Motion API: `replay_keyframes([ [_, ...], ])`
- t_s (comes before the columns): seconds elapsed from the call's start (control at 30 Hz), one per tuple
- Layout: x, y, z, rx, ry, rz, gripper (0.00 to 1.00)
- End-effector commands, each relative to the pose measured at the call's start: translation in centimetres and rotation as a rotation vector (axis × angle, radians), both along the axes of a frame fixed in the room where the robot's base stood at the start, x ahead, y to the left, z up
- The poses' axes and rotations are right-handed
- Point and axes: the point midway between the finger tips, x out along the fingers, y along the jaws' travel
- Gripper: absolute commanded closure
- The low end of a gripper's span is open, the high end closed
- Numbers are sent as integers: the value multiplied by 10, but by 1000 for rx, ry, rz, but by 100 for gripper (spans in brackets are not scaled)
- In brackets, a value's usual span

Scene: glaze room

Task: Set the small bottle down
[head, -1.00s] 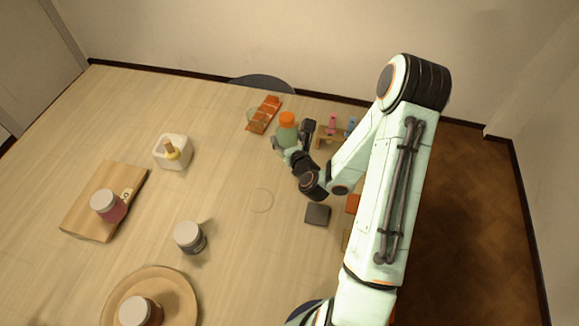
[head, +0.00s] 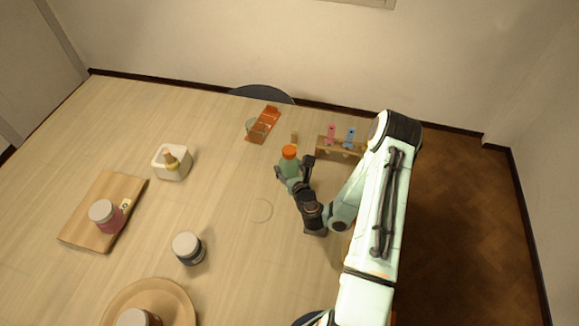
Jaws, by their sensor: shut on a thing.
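The small bottle (head: 289,164) is green with an orange cap and stands roughly upright between the fingers of my gripper (head: 292,173). My gripper is shut on it, near the back middle of the table. Its base is hidden by the fingers, so I cannot tell whether it touches the table. A faint round outline (head: 261,210) lies on the table to the lower left of the gripper.
An orange tray with a glass dish (head: 263,124) lies behind the bottle. A small wooden rack (head: 340,147) with pink and blue items stands to the right. A white holder (head: 172,162), a board (head: 92,222) with a jar, a dark jar (head: 188,248) and a round wooden tray (head: 185,300) are left and front.

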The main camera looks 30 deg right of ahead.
Motion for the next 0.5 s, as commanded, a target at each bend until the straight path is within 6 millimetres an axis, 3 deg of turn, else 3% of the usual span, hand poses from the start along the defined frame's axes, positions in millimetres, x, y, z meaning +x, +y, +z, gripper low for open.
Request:
replay_keyframes([
  [0.07, 0, 0, -3, 2, 0, -1, 85],
  [0.1, 0, 0, -3, 1, 0, 0, 35],
  [0.17, 0, 0, -2, 0, 0, 0, 18],
  [0.5, 0, 0, -1, 0, 0, 0, 18],
])
